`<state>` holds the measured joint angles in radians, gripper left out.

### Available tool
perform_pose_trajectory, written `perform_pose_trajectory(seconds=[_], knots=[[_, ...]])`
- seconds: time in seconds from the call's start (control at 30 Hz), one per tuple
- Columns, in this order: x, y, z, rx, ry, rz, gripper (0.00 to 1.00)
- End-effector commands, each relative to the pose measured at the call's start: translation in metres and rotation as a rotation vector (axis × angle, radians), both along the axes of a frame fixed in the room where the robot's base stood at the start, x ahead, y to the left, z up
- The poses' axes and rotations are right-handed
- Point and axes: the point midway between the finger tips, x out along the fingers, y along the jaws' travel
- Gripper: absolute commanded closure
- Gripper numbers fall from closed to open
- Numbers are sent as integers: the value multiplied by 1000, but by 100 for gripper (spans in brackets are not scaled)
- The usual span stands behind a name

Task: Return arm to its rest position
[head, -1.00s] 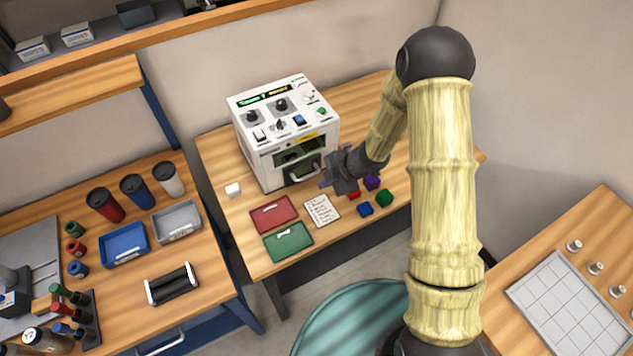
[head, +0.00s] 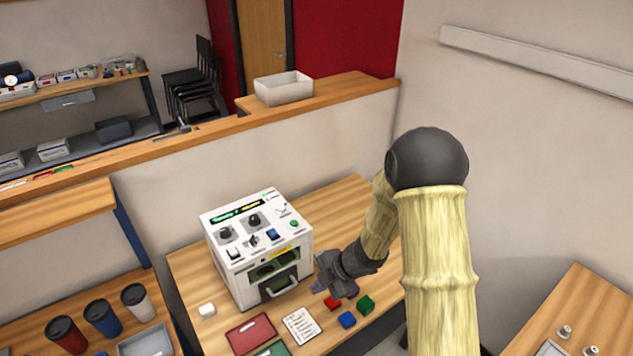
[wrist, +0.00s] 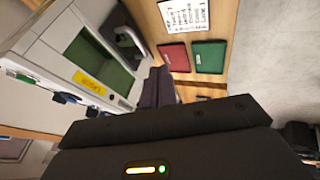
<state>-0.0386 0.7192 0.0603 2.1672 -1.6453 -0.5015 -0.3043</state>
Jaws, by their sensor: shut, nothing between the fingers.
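My gripper (head: 322,286) is shut and empty. In the head view it hangs at the right front of the white laser marker (head: 236,262), above the wooden bench. My arm bends down to it from a dark elbow joint at the right. In the wrist view my dark fingers (wrist: 158,88) are together, and the laser marker (wrist: 62,50) with its green window fills the left side. I cannot tell how far the fingers are from the machine's front.
A wall stands behind.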

Motion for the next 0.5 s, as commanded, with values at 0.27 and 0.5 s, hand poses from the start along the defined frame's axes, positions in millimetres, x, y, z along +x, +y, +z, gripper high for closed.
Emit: perform_pose_trajectory(seconds=[0.27,0.5], knots=[[13,-17,20,-33,-17,-191,100],[19,-71,67,-86,-6,-688,100]])
